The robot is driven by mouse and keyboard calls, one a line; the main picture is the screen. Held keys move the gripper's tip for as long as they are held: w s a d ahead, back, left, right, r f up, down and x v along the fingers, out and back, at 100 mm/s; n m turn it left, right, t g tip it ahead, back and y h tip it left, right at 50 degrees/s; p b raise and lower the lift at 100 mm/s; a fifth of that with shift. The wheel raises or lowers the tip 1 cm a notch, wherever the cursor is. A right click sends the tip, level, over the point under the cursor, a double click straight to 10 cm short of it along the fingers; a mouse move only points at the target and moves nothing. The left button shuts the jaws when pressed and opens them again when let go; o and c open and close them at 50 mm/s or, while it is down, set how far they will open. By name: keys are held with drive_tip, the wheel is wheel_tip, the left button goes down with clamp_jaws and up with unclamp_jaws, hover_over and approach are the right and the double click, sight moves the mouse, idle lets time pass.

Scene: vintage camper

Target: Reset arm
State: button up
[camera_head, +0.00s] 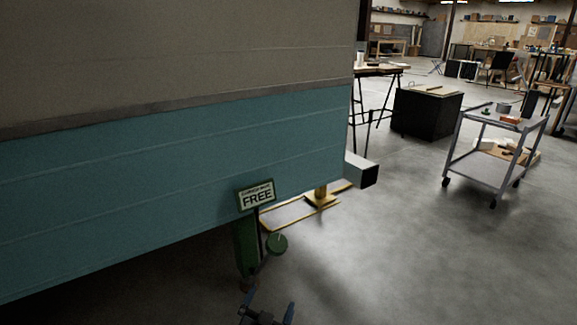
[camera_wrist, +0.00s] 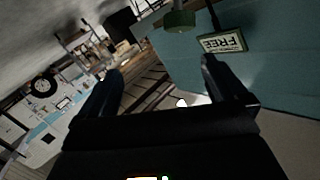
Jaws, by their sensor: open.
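My gripper (camera_head: 267,309) is at the bottom of the head view, low in front of the camper. Its two fingers stand apart with nothing between them. In the wrist view my gripper (camera_wrist: 160,84) also shows open and empty, with dark fingers at left and right. The teal and grey camper (camera_head: 150,180) fills the left of the head view. A "FREE" sign (camera_head: 256,195) stands before its teal side, above and beyond my gripper. The sign (camera_wrist: 222,43) appears upside down in the wrist view.
A green post (camera_head: 245,250) with a round green part (camera_head: 277,243) stands just beyond my gripper. A grey cart (camera_head: 490,155) and a black cabinet (camera_head: 427,112) stand at the right. The concrete floor (camera_head: 400,260) between is clear.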

drive_tip(key=s+d+f+n+t, duration=0.15)
drive_tip(key=s+d, duration=0.25)
drive_tip(key=d, duration=0.7)
drive_tip(key=s+d+n+t, duration=0.15)
drive_tip(key=s+d, duration=0.25)
drive_tip(key=d, duration=0.6)
drive_tip(key=s+d+r+n+y, duration=0.1)
drive_tip(key=s+d, duration=0.2)
drive_tip(key=s, duration=0.3)
drive_tip(key=s+d+r+n+g+y, duration=0.1)
drive_tip(key=s+d, duration=0.2)
drive_tip(key=s, duration=0.3)
drive_tip(key=s+d+r+n+y, duration=0.2)
drive_tip(key=s+d, duration=0.1)
drive_tip(key=s, duration=0.3)
drive_tip(key=s+a+r+g, duration=0.1)
drive_tip(key=s+a+r, duration=0.1)
drive_tip(key=s+r, duration=0.75)
drive_tip(key=s+a+r+g, duration=0.15)
drive_tip(key=s+r, duration=0.45)
drive_tip(key=s, duration=0.7)
wheel_tip(320, 180, up, 22)
drive_tip(key=s+p, duration=0.1)
drive_tip(key=p, duration=1.6)
drive_tip(key=shift+s+a+f+m+g+p, duration=0.2)
drive_tip(key=shift+m+g+p, duration=0.1)
drive_tip(key=shift+g+p, duration=0.1)
